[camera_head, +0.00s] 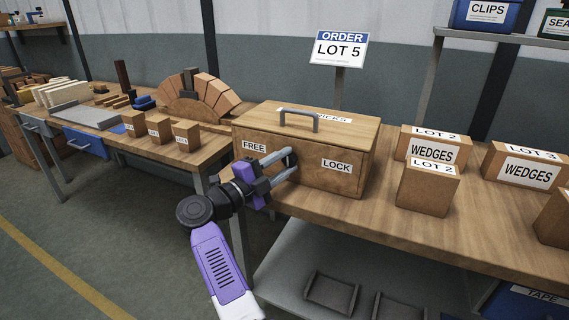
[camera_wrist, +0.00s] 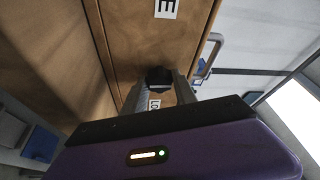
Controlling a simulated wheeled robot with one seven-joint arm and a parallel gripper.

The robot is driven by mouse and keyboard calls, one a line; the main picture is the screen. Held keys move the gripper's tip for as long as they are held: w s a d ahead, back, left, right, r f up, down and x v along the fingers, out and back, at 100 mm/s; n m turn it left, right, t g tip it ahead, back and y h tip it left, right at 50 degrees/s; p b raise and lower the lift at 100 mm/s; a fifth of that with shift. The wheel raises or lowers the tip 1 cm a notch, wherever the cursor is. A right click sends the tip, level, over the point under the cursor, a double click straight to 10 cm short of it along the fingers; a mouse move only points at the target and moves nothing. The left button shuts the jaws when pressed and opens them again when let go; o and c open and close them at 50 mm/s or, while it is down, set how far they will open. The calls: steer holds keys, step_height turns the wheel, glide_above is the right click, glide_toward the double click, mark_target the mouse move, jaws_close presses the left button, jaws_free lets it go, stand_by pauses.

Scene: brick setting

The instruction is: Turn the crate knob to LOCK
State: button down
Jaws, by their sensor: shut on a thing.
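The wooden crate (camera_head: 340,178) stands on the workbench with its lid down and a grey handle (camera_head: 299,116) on top. Its front has a FREE label (camera_head: 254,147) on the left and a LOCK label (camera_head: 336,166) on the right. The dark knob (camera_head: 291,157) sits on the front between the two labels. My gripper (camera_head: 283,163) is at the crate front, its fingers shut on the knob. In the wrist view the dark knob (camera_wrist: 159,78) shows between the fingertips. The fingers hide part of the knob, and I cannot tell which way it points.
Wedge boxes labelled LOT 2 (camera_head: 427,190) and LOT 3 (camera_head: 528,168) stand right of the crate. An ORDER LOT 5 sign (camera_head: 339,50) rises behind it. Small labelled blocks (camera_head: 186,136) and a brick arch (camera_head: 204,94) are on the left bench. Bare bench top (camera_head: 375,222) lies before the crate.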

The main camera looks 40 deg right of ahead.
steer(key=c, duration=1)
jaws_free()
steer(key=a+f, duration=0.1)
steer(key=a, duration=0.6)
steer(key=shift+a, duration=0.35)
steer(key=shift+w, duration=0.1)
